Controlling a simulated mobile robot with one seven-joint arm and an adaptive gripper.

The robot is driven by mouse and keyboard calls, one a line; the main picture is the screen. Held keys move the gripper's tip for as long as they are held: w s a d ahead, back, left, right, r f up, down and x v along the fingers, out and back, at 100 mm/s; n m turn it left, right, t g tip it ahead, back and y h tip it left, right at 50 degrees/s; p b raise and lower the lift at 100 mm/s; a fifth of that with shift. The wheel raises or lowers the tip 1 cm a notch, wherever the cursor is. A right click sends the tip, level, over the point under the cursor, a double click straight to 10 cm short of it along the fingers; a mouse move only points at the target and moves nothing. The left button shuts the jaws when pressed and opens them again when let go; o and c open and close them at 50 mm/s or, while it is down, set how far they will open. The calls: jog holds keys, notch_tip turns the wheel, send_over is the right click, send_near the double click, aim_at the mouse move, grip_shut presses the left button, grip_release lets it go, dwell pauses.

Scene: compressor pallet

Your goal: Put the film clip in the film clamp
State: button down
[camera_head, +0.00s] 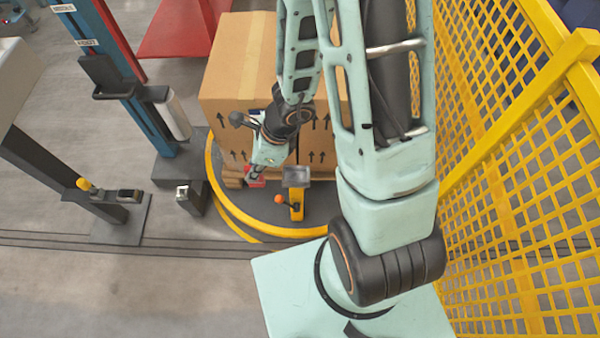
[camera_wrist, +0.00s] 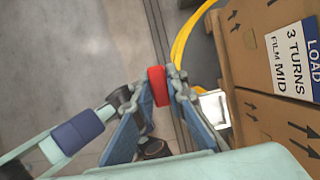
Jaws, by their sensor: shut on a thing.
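My gripper (camera_head: 257,172) is shut on a small red piece (camera_head: 256,182), which I take to be the film clip. In the wrist view the red clip (camera_wrist: 158,86) stands between the fingertips (camera_wrist: 163,88). A yellow bracket with a grey top and an orange knob (camera_head: 297,201), which looks like the film clamp, stands on the turntable to the right of my gripper. The clip is apart from it. A silvery part, likely its grey top (camera_wrist: 213,107), shows beside the right finger in the wrist view.
Stacked cardboard boxes (camera_head: 235,85) stand on a pallet right behind my gripper. The round turntable has a yellow rim (camera_head: 235,213). A blue column (camera_head: 120,75) and a short black post (camera_head: 190,200) are at left. Yellow mesh fencing (camera_head: 510,170) closes the right side.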

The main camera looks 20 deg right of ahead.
jog(key=shift+w+d+f+p, duration=0.15)
jog(key=shift+w+d+f, duration=0.75)
jog(key=shift+d+f, duration=1.2)
jog(key=shift+w+d+f+p, duration=0.2)
jog(key=shift+w+d+f, duration=0.7)
jog(key=shift+d+f, duration=1.25)
jog(key=shift+w+d+f+p, duration=0.15)
jog(key=shift+w+d+f, duration=0.75)
jog(key=shift+d+f, duration=1.2)
jog(key=shift+a+f+b, duration=0.15)
jog(key=shift+f+b, duration=0.15)
jog(key=c, duration=1.9)
grip_release()
jog(key=shift+r, duration=0.1)
jog(key=shift+c, duration=0.2)
jog(key=shift+r+p, duration=0.25)
jog(key=shift+p, duration=0.2)
jog(key=p+v, duration=0.2)
jog(key=v, duration=0.9)
jog(key=shift+r, duration=0.4)
jog(key=shift+s, duration=0.1)
